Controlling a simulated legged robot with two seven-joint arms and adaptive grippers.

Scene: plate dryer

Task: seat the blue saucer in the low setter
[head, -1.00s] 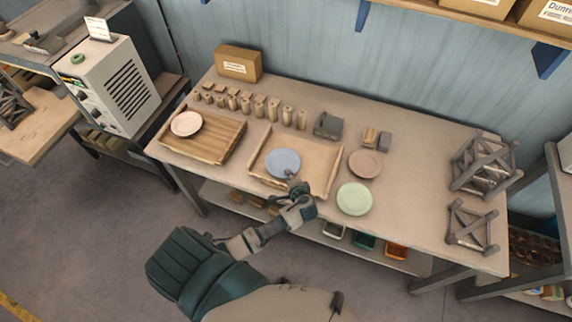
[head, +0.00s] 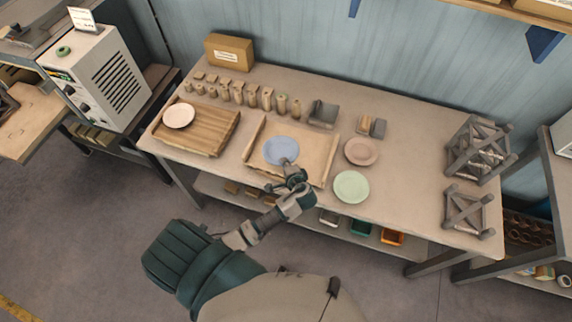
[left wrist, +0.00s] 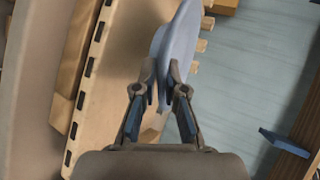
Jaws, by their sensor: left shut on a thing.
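The blue saucer (head: 281,150) shows over the left part of a shallow tan tray (head: 318,150) in the head view. My left gripper (head: 288,165) is shut on its near rim. In the left wrist view the saucer (left wrist: 180,38) stands nearly edge-on between the two fingertips (left wrist: 163,82). It looks clear of the tray, but the height is hard to judge. The low setter (head: 467,212) is the shorter grey frame at the table's right end, with no plate visible in it. My right gripper is not in view.
A taller grey setter (head: 478,150) stands behind the low one. A green plate (head: 351,187) and a pinkish plate (head: 361,152) lie right of the tray. A white plate (head: 179,116) sits on a slatted board (head: 205,135). The table between the plates and setters is clear.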

